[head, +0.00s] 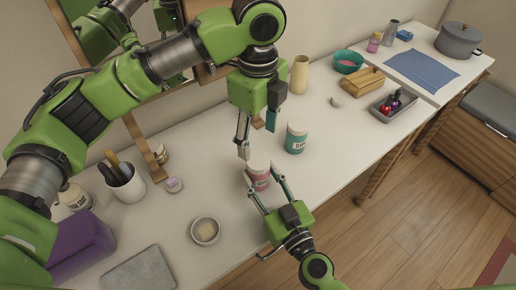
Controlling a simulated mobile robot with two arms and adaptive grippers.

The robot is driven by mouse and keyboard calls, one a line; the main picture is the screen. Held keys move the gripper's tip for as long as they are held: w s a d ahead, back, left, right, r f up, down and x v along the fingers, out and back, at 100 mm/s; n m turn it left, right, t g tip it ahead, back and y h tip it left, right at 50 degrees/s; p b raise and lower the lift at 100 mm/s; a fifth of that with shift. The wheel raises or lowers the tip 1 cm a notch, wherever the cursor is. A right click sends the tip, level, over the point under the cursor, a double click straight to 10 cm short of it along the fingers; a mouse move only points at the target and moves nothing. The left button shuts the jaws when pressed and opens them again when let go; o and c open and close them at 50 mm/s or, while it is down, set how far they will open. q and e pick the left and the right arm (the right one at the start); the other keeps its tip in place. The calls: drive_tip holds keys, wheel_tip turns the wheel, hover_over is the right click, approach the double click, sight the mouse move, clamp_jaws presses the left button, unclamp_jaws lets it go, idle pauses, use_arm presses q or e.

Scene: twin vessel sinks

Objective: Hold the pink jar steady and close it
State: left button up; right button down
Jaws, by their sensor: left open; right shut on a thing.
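The pink jar (259,180) stands upright on the white counter, with a pale top. I cannot tell from here whether that top is a lid or the open mouth. My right gripper (262,174) comes from the front and is shut on the pink jar, one finger on each side. My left gripper (257,142) is open, pointing down just above and behind the jar's top. Its left fingertip is close to the jar's rim; I cannot tell if they touch. A small round pink-and-white piece (173,185) lies on the counter to the left.
A teal jar (296,138) stands close behind on the right. A small bowl (205,231), a white cup with utensils (124,184), a purple box (80,245) and a grey slab (138,270) are to the left. A grey tray (393,114) and wooden box (362,82) lie further right.

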use_arm(q)
drive_tip(key=shift+r, duration=2.2)
use_arm(e)
drive_tip(key=c, duration=1.2)
unclamp_jaws()
drive_tip(key=v, duration=1)
drive_tip(key=shift+s+d, duration=0.2)
drive_tip(key=shift+s, duration=0.15)
drive_tip(key=shift+s+d, duration=0.25)
drive_tip(key=shift+s, duration=0.3)
